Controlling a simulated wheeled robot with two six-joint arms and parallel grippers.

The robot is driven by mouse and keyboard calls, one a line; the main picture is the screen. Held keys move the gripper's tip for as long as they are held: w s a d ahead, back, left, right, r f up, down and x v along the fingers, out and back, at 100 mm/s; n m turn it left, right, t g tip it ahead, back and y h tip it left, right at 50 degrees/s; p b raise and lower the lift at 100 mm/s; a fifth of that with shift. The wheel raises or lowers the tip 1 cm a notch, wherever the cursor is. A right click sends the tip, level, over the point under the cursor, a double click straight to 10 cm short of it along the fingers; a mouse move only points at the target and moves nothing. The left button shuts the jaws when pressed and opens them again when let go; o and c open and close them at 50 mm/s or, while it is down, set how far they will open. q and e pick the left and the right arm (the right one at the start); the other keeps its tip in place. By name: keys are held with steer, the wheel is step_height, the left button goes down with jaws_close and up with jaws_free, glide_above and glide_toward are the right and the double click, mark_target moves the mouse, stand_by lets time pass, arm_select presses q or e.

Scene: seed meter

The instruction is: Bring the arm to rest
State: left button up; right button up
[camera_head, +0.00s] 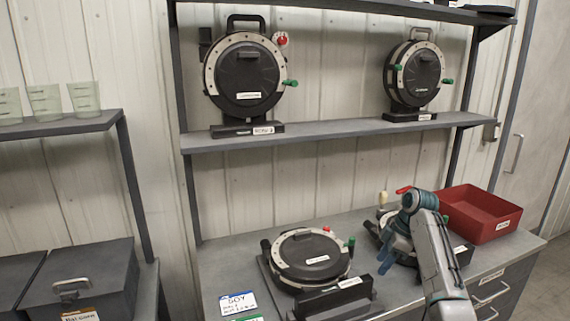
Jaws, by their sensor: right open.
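My right arm reaches up from the bottom right. Its blue-teal right gripper (389,258) points down and left, open, in front of a round black seed meter (376,228) on the bench and hides much of it. I cannot tell whether they touch. I see nothing held in the jaws. Another seed meter (307,258) lies face up on a black stand to the left, with a green and a red knob. My left gripper is not in view.
Two seed meters stand upright on the shelf (330,136), one at left (246,78) and one at right (416,75). A red bin (480,212) sits on the bench right of my arm. Label cards (238,303) lie at the bench front. Clear cups (46,102) and dark boxes (85,275) are at left.

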steer(key=s+f+m+t+h, duration=0.1)
steer(key=s+f+m+h, duration=0.4)
steer(key=s+f, duration=1.6)
steer(key=s+r+m+t, duration=0.3)
steer(key=s+m, duration=0.6)
steer(key=s, duration=1.9)
step_height(320, 180, down, 32)
steer(key=d+g+b, duration=0.2)
steer(key=d+b, duration=0.1)
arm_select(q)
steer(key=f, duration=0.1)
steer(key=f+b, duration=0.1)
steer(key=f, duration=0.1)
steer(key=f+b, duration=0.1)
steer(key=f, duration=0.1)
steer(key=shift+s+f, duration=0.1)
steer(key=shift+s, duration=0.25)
arm_select(e)
steer(key=s+f+g, duration=0.1)
steer(key=s+f, duration=1.7)
steer(key=f, duration=0.4)
steer(key=shift+s+d+m, duration=0.35)
steer(key=shift+s+m, duration=0.05)
